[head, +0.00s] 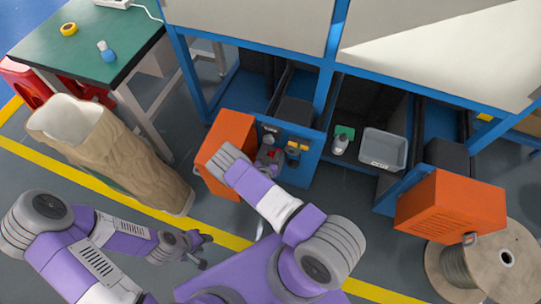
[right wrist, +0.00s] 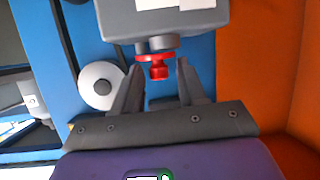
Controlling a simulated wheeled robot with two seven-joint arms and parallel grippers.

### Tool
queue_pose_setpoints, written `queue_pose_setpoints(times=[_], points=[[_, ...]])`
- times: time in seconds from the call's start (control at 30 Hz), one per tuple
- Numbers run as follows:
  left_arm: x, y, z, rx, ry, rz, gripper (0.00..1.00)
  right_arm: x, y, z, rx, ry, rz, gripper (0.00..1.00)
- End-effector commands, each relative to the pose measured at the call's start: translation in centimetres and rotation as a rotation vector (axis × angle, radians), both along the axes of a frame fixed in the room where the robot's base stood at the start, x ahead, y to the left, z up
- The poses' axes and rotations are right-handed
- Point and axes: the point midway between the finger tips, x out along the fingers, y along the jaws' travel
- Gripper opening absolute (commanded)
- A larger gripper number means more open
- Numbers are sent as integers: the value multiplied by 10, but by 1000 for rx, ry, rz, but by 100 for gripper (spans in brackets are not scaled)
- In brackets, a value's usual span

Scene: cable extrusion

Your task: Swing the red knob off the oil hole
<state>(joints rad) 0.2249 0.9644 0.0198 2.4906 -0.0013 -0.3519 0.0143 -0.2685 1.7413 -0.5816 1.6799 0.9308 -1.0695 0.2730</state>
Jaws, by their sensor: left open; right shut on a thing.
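The red knob (right wrist: 157,68) shows in the right wrist view below a grey housing (right wrist: 162,20), between the fingers of my right gripper (right wrist: 157,80). That gripper is shut on the knob. In the head view my right gripper (head: 268,162) reaches into the machine beside the open orange door, and only a bit of red (head: 273,153) shows by its tip. The oil hole cannot be made out in either view. My left gripper (head: 205,252) is open and empty, low over the floor at the left, well away from the machine.
An orange door (head: 228,140) stands just left of my right gripper. A tall brown sack (head: 105,145) stands near my left arm. A grey bin (head: 382,150) and a small bottle (head: 341,144) sit to the right. A cable reel (head: 490,260) stands at the far right.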

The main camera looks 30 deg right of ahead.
Motion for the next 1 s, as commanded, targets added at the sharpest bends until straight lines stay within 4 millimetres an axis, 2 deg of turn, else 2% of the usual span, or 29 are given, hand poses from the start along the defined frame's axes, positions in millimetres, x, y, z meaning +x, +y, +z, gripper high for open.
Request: queue_pose_setpoints(times=[0.33, 0.37, 0.4, 0.7, 1.0], points=[[0, 0, 18, 0, 0, 0, 43, -12, -9, 2, -4, 4, 172, 10], [0, 0, 20, 0, 0, 0, 43, -13, -9, 2, -4, 5, 196, 2], [0, 0, 22, 0, 0, 0, 43, -15, -11, 2, -3, 5, 231, 0], [0, 0, 38, 0, 0, 0, 43, -27, -24, 1, -2, 7, 511, 0], [0, 0, 45, 0, 0, 0, 43, -33, -36, -1, -2, 8, 768, 0]])
